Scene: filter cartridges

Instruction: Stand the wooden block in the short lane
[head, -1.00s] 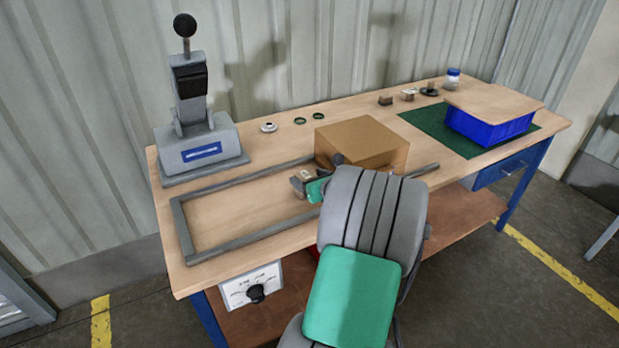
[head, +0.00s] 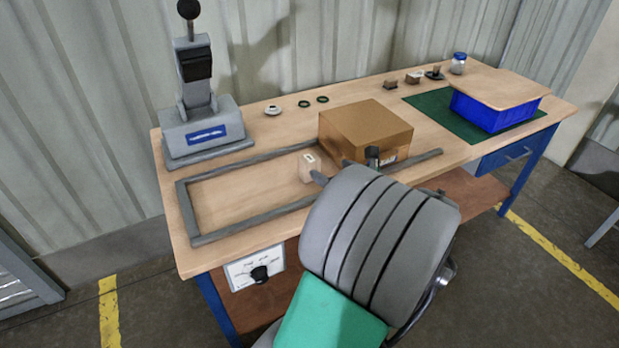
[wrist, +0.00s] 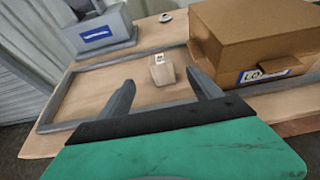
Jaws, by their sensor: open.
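The wooden block (head: 308,167) is a small pale block with a dark-marked white label. It stands on the tabletop inside the area framed by grey rails (head: 182,210), left of the cardboard box. In the wrist view the block (wrist: 160,72) looks upright, beyond my fingertips and clear of both. My gripper (wrist: 162,88) is open and empty, its two grey fingers pointing toward the block. In the head view my gripper (head: 345,167) is partly hidden by my wrist, which also covers part of the front rail. I cannot tell which part is the short lane.
A cardboard box (head: 362,132) stands close right of the block. A grey lever press (head: 203,130) is at the back left. A washer (head: 273,110) and green rings lie behind. A blue bin (head: 490,112) sits on a green mat at right. The framed area's left part is clear.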

